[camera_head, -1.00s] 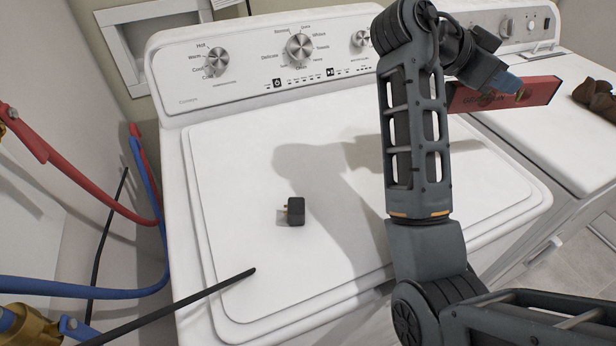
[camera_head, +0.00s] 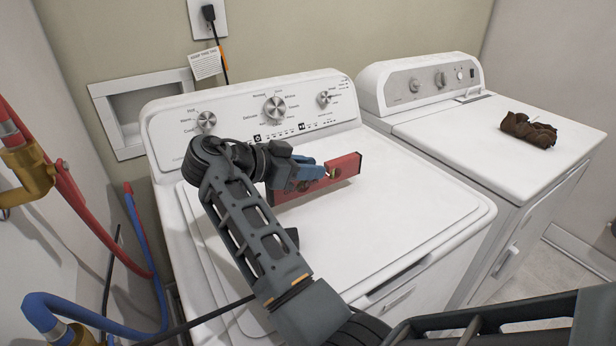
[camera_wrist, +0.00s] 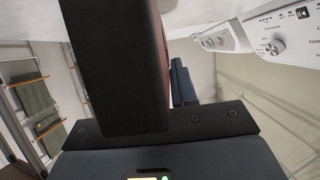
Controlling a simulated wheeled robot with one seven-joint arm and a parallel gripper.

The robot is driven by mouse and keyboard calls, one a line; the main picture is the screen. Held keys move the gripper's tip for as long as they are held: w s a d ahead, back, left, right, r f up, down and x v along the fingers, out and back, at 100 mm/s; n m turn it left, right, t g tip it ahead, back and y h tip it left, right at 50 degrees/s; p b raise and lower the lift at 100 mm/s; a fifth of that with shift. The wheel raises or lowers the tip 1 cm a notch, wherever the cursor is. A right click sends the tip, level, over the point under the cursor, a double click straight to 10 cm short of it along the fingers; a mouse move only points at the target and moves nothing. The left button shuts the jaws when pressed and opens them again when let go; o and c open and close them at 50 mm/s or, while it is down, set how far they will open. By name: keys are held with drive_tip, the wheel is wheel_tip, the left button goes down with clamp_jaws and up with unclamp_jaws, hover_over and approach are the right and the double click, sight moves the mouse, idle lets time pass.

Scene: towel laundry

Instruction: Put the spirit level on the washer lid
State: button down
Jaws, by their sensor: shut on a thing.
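In the wrist view a dark block with a reddish edge (camera_wrist: 163,45) fills the upper middle, and the lid is mostly hidden there.
A dark rod lies over the front left. A second white machine (camera_head: 450,140) with a crumpled brown cloth (camera_head: 528,130) stands at right. Red and blue hoses (camera_head: 85,215) run at left. The lid's right side is clear.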

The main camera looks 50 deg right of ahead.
drive_tip(key=shift+f, duration=1.4)
drive_tip(key=shift+f, duration=0.15)
drive_tip(key=c, duration=0.9)
unclamp_jaws()
drive_tip(key=shift+d, duration=0.1)
drive_tip(key=shift+r, duration=0.2)
drive_tip(key=b+v, duration=0.2)
drive_tip(key=v, duration=1)
drive_tip(key=shift+b, duration=0.3)
